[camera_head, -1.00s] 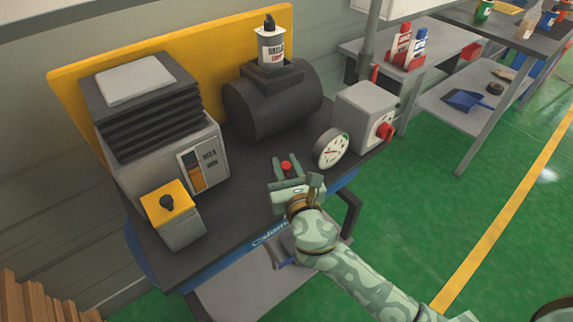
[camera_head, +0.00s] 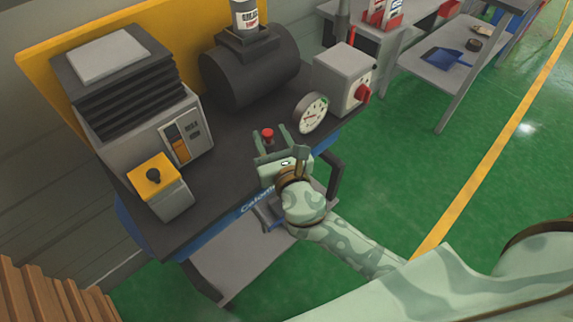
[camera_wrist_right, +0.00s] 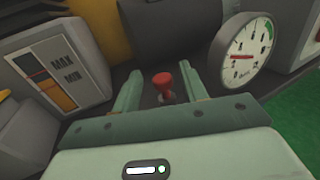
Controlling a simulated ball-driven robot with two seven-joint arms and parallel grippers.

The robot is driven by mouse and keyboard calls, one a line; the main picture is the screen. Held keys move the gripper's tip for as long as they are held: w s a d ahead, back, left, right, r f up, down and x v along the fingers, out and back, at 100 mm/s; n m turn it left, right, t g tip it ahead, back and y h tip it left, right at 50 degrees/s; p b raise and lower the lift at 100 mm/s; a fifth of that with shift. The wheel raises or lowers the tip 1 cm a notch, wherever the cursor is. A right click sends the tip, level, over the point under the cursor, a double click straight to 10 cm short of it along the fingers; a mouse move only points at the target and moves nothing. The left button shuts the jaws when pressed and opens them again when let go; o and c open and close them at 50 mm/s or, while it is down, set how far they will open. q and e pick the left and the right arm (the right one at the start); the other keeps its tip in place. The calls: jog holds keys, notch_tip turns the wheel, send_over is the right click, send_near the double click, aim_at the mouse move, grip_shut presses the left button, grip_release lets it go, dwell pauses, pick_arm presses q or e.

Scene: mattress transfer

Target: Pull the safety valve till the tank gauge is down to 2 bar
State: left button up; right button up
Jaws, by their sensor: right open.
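The red safety valve knob (camera_head: 267,135) stands on the dark bench top in front of the black tank (camera_head: 250,70). It also shows in the right wrist view (camera_wrist_right: 163,82), between and just beyond the finger tips. My right gripper (camera_head: 270,143) is open, its fingers on either side of the line to the knob, with nothing held. The round white tank gauge (camera_head: 312,114) stands to the right of the knob. In the right wrist view the gauge (camera_wrist_right: 246,50) shows a red needle pointing left; its numbers are too small to read. My left gripper is not in view.
A grey box with a red switch (camera_head: 345,78) stands right of the gauge. A ribbed grey machine (camera_head: 130,85) and a yellow-topped box (camera_head: 158,180) stand on the left. A can (camera_head: 247,15) sits on the tank. The bench front between them is clear.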

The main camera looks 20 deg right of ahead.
jog(key=s, duration=1.3)
jog(key=shift+s+a, duration=0.2)
jog(key=shift+a, duration=0.1)
